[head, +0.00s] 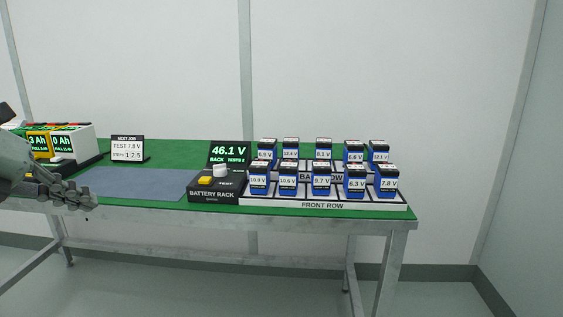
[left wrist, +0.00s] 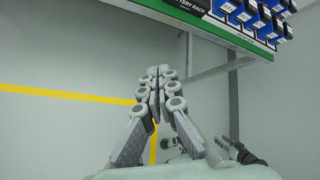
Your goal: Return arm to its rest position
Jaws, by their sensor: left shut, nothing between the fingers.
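My left gripper (head: 88,196) is at the left edge of the head view, in front of the table's near edge. In the left wrist view the left gripper (left wrist: 157,82) is shut with nothing between its fingers, and the floor shows beneath it. The green-topped table (head: 150,203) stands ahead; its edge also shows at the top of the left wrist view (left wrist: 190,27). My right gripper is not seen in the head view.
The battery rack (head: 215,195) reads 46.1 V, with several blue batteries in two rows beside it. A job sign (head: 127,148) reads TEST 7.8 V. Large battery packs (head: 75,146) stand at far left. A grey-blue mat (head: 135,184) is bare.

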